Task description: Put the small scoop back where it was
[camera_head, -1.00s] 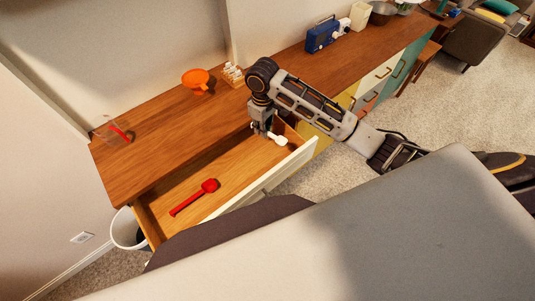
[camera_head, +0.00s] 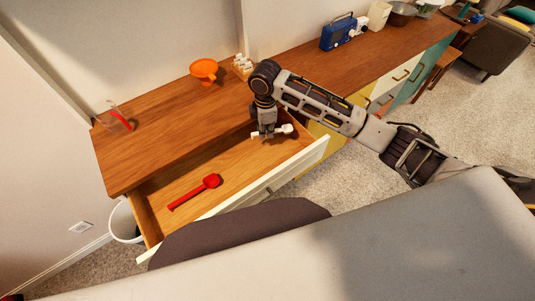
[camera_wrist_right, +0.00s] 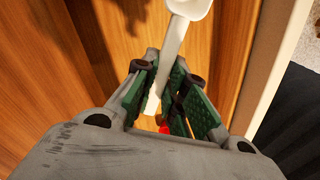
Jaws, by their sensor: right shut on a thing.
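The small white scoop (camera_head: 287,129) is in the open drawer's right end in the head view. My right gripper (camera_head: 266,134) points down into the drawer and is shut on the scoop's handle. In the right wrist view the white handle (camera_wrist_right: 170,55) runs between the green-padded fingers (camera_wrist_right: 172,95), with the bowl at the top edge. I cannot tell whether the scoop touches the drawer floor. A red scoop (camera_head: 196,192) lies in the drawer (camera_head: 232,165), left of my gripper. My left gripper is out of view.
On the wooden counter (camera_head: 150,155) stand an orange funnel (camera_head: 204,69), a clear cup with a red part (camera_head: 119,117) and a blue radio (camera_head: 338,33). The drawer's white front (camera_head: 285,172) borders the near side. The drawer floor between red scoop and gripper is clear.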

